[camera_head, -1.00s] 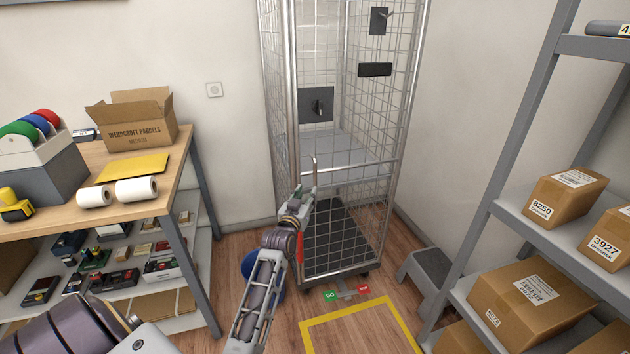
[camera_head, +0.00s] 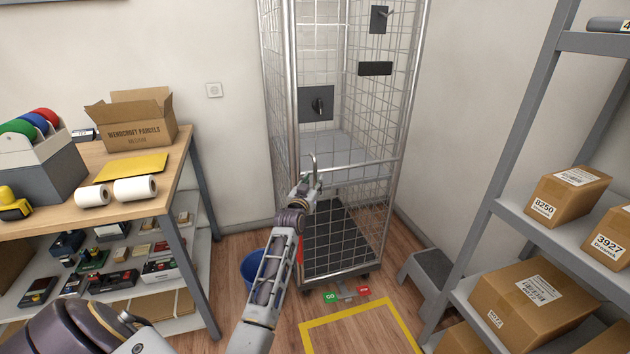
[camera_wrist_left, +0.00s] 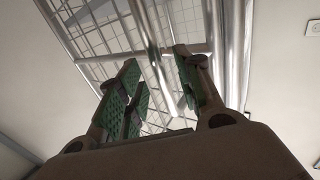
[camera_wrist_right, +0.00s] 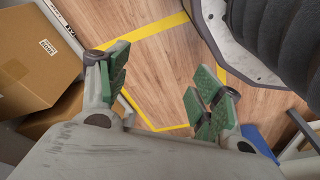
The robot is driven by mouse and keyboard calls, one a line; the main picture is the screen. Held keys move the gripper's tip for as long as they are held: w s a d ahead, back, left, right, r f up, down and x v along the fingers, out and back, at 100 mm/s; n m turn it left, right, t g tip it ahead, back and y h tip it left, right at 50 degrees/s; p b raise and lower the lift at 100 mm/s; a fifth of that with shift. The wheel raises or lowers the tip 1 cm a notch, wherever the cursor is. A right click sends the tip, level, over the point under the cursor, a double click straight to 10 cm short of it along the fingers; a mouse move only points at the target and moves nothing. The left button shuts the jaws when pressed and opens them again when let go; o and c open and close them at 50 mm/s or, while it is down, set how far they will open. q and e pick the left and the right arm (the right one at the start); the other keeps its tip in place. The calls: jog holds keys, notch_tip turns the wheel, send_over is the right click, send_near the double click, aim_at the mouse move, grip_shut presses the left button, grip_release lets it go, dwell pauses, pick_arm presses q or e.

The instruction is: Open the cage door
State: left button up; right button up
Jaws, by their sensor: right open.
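The tall wire-mesh cage (camera_head: 405,100) stands against the back wall. A horizontal metal bar (camera_head: 365,168) crosses its front at mid-height. A thin upright rod with a bent top (camera_head: 314,160) is at the cage's front left. My left gripper (camera_head: 311,181) is at this rod, close to the left front post. In the left wrist view, my left gripper (camera_wrist_left: 158,80) has its green-padded fingers apart, with metal bars (camera_wrist_left: 150,45) showing in and beyond the gap; contact is unclear. My right gripper (camera_wrist_right: 160,85) is open and empty above the floor.
A workbench (camera_head: 165,185) with a carton (camera_head: 140,133) stands left. A shelf rack (camera_head: 500,210) with parcels is right, a grey step stool (camera_head: 427,270) near the cage. A blue bucket (camera_head: 252,266) is behind my left arm. Yellow-marked floor (camera_head: 365,330) is clear.

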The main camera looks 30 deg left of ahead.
pick_arm(q)
jog(key=shift+x, duration=1.35)
jog(key=shift+w, duration=0.1)
pick_arm(e)
jog(key=shift+w+a+r, duration=0.15)
jog(key=shift+w+r, duration=0.05)
jog(key=shift+r, duration=0.35)
jog(key=shift+w+a+r, duration=0.1)
jog(key=shift+w+r, duration=0.1)
jog(key=shift+r, duration=0.35)
jog(key=shift+s, duration=0.15)
pick_arm(q)
grip_shut()
pick_arm(e)
jog(key=shift+s+f, duration=0.15)
jog(key=shift+f, duration=0.1)
